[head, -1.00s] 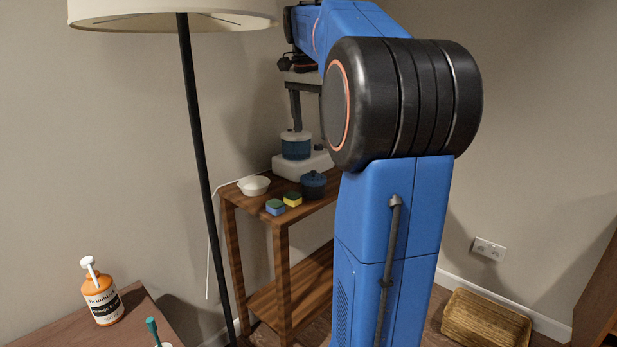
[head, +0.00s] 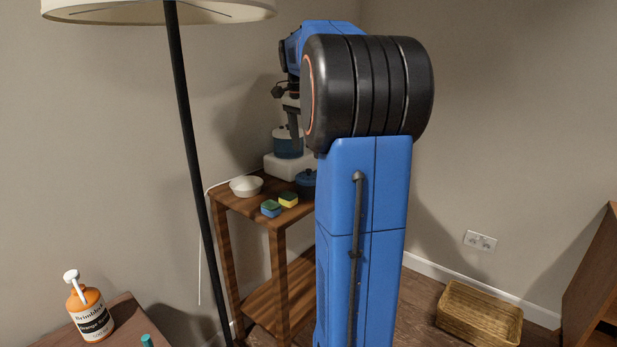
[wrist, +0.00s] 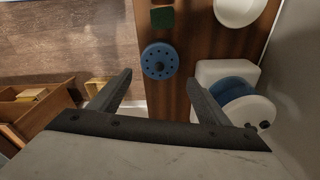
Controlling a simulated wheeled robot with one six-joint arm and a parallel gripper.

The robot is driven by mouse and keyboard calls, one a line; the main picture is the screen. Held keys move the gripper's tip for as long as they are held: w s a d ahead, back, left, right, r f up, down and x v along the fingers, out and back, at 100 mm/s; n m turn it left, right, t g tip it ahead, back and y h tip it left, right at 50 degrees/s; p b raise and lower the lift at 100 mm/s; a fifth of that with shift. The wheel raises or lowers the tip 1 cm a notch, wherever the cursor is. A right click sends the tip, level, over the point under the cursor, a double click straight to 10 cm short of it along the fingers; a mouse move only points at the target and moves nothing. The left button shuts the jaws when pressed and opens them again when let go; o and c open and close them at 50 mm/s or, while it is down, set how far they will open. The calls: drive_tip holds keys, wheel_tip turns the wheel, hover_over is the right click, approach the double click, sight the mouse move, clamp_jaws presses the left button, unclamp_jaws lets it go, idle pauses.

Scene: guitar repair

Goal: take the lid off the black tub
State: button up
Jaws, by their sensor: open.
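No tub in view looks plainly black. A dark blue tub (head: 307,184) stands on the wooden stand, partly hidden by my arm. In the wrist view its round blue top (wrist: 160,61) shows beyond and between my fingertips. A blue tub (head: 287,149) with a pale lid (head: 288,132) stands on a white block. In the wrist view this lid (wrist: 249,113), with a dark knob, lies right of my right finger. My gripper (wrist: 161,84) is open and empty. In the head view one dark finger (head: 293,126) overlaps the pale-lidded tub; contact cannot be judged.
The wooden stand (head: 228,202) also holds a white bowl (head: 246,186) and two sponges (head: 271,208). The white block (head: 280,168) is at its back. A lamp pole (head: 185,130) rises left of the stand. A basket (head: 480,313) is on the floor at right.

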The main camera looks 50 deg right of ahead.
drive_tip(key=shift+s+d+f, duration=0.1)
drive_tip(key=shift+d+f, duration=0.05)
drive_tip(key=shift+f, duration=1.75)
drive_tip(key=shift+s+d+f, duration=0.1)
drive_tip(key=shift+d+f, duration=0.05)
drive_tip(key=shift+f, duration=1.7)
drive_tip(key=c, duration=1.8)
drive_tip(key=shift+f, duration=0.1)
clamp_jaws()
